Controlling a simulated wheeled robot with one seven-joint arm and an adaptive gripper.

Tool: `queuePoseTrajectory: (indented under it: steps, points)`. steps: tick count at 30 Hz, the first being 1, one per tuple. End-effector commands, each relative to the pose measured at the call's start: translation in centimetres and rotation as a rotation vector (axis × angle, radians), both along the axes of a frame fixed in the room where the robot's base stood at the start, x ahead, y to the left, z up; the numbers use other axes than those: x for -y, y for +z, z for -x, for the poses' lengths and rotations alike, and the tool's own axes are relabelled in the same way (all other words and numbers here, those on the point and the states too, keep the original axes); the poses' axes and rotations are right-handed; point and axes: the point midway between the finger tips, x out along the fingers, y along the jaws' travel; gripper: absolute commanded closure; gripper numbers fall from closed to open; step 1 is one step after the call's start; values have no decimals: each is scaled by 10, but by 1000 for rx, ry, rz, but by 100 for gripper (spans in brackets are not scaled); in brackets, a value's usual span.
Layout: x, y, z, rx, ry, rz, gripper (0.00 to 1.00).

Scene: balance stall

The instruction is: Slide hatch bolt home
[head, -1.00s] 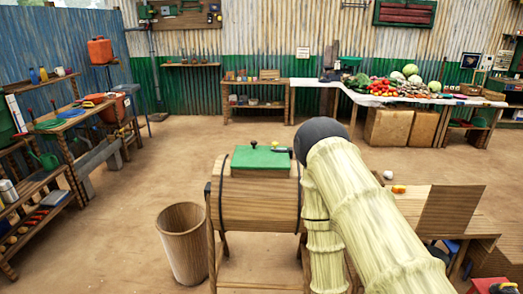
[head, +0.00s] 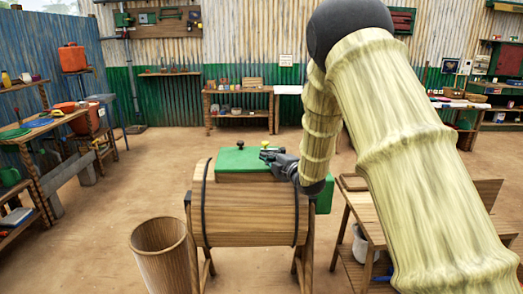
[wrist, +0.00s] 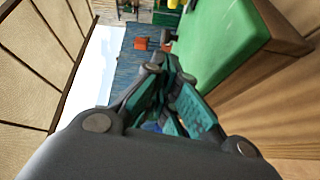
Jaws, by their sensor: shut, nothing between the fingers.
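The hatch is a green lid (head: 232,160) on top of a wooden barrel (head: 250,212) lying on a trestle. In the wrist view the shut fingertips (wrist: 166,62) lie beside the green lid (wrist: 225,45). A yellow bit (wrist: 173,4) shows at the top edge there. The bolt itself is not clear, and my arm hides the lid's right part.
A slatted wooden bin (head: 160,250) stands at the barrel's lower left. A wooden table (head: 350,205) is close on the right, partly behind my arm. Shelves (head: 238,110) line the back wall. Open floor lies behind the barrel.

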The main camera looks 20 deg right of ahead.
Motion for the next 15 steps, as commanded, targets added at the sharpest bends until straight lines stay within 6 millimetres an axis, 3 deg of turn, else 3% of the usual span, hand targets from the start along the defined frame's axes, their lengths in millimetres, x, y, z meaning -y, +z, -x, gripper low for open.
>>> queuePoseTrajectory:
  steps: [8, 15]
  points:
    - [4, 4, -17, 12, -4, 10, 100]
    - [-3, 3, -54, 11, -8, 9, 100]
